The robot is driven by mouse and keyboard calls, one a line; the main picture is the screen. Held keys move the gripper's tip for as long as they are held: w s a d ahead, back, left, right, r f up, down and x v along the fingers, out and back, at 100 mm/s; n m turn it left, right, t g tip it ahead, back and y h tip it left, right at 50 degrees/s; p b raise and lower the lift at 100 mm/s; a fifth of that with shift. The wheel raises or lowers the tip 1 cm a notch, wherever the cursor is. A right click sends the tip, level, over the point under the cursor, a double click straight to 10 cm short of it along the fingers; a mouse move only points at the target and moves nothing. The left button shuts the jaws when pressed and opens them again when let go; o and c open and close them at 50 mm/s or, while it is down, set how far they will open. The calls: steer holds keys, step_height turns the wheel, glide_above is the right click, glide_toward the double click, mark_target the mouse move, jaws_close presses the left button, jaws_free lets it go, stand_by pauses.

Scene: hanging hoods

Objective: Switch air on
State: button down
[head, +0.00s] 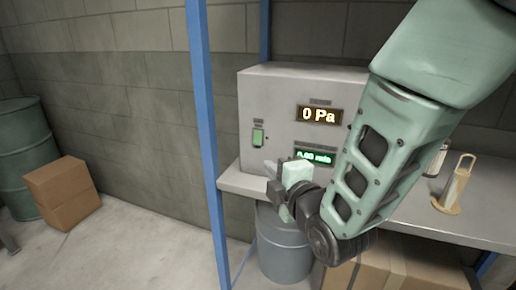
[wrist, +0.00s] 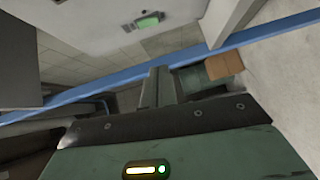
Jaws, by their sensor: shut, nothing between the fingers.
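A grey control box (head: 285,90) stands on a shelf in the head view. On its left part is a small green switch (head: 258,136) under a dark label. An amber display (head: 319,115) reads 0 Pa, and a green display (head: 315,155) below it is partly covered by my arm. My gripper (head: 271,170) is shut and empty, in front of the box, below and slightly right of the switch, apart from it. In the wrist view, the shut fingers (wrist: 158,86) point up the picture, and the green switch (wrist: 149,21) shows beyond them at the top.
A blue upright post (head: 205,130) stands left of the box; a blue bar (wrist: 240,40) crosses the wrist view. A grey bucket (head: 283,245) and a cardboard box (head: 395,268) are under the shelf (head: 450,215). A wooden-looking holder (head: 455,185) stands at right.

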steer(key=p, duration=0.2)
glide_toward(255, 143)
steer(key=w+a, duration=0.2)
steer(key=a, duration=0.2)
steer(key=w, duration=0.2)
steer(key=w+d+p, duration=0.1)
steer(key=shift+w+f, duration=0.2)
steer(key=shift+f, duration=0.1)
steer(key=shift+w+f+b, duration=0.15)
steer(key=shift+f+b, duration=0.15)
steer(key=shift+b, duration=0.5)
steer(key=shift+w+d+r, duration=0.1)
steer(key=shift+r, duration=0.1)
